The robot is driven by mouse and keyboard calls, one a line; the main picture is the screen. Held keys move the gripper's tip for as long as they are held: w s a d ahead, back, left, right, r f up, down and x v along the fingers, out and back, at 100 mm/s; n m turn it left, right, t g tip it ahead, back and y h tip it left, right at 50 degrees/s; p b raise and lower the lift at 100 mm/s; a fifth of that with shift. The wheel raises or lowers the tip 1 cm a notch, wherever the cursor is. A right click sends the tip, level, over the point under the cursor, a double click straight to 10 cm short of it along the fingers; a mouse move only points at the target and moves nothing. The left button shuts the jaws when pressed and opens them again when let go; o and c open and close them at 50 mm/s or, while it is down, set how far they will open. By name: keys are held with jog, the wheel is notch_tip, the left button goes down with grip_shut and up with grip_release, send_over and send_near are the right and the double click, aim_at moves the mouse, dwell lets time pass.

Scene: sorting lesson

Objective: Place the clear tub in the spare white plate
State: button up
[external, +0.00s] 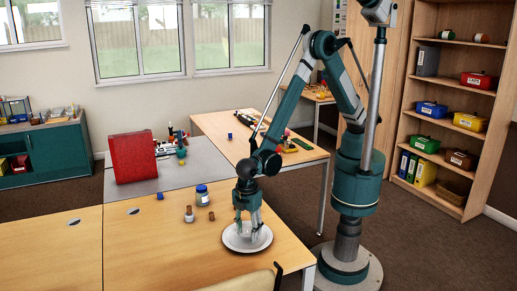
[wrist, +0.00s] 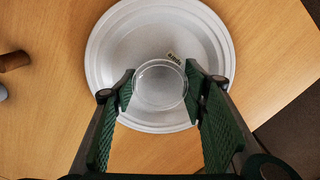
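The clear tub (wrist: 160,92) is a round see-through cup between the fingers of my gripper (wrist: 160,84) in the wrist view. Both green finger pads meet its sides, so my gripper is shut on it. The white plate (wrist: 108,50) lies flat below, and the tub is over its near-middle part. In the external view my gripper (external: 247,233) points down at the plate (external: 232,245) near the table's front right. I cannot tell whether the tub's bottom touches the plate. A small dark patterned mark (wrist: 174,57) shows beyond the tub's rim.
A blue-lidded jar (external: 202,196) and small brown-topped pieces (external: 189,214) stand left of the plate. A blue piece (external: 160,196) lies farther back. A red case (external: 133,157) stands on the grey table. The wooden table's left part is clear.

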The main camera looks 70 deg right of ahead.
aim_at(248, 230)
jog(key=shift+f, duration=0.2)
jog(key=o, duration=0.6)
jog(key=shift+r, duration=0.2)
jog(key=shift+r+p, duration=0.7)
jog(key=shift+r, duration=5.3)
